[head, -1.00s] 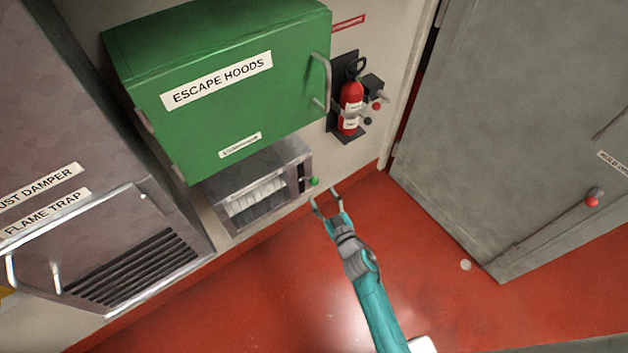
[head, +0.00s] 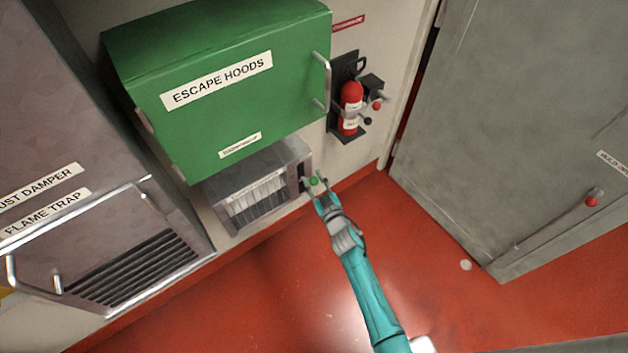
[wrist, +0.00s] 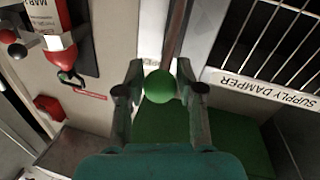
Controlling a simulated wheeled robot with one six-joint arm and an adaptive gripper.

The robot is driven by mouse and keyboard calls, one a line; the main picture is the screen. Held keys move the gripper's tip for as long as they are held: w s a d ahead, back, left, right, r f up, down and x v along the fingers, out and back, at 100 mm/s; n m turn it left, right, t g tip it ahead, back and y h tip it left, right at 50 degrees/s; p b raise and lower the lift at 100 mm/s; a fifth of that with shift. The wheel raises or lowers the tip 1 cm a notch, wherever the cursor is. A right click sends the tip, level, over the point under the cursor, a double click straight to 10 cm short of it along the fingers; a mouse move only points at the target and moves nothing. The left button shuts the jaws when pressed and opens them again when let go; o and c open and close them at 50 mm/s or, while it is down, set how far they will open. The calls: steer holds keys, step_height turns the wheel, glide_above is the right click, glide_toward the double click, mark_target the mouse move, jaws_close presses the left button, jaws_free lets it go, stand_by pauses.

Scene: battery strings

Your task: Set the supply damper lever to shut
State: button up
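The supply damper (head: 255,187) is a grey box with a louvred front, low on the wall under the green cabinet. Its lever has a green ball knob (head: 314,182) at the box's right side. In the wrist view the knob (wrist: 160,86) sits between the two fingers, with the lever's rod running up from it. My gripper (head: 316,182) is open around the knob, with a visible gap beside each finger. The label SUPPLY DAMPER (wrist: 268,90) shows to the right in the wrist view.
The green ESCAPE HOODS cabinet (head: 225,110) overhangs the damper. A red extinguisher (head: 351,105) hangs at the right of it. A grey door (head: 510,120) stands further right. The grey exhaust housing (head: 70,130) is at left. The red floor (head: 260,290) is clear.

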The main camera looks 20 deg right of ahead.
jaws_close()
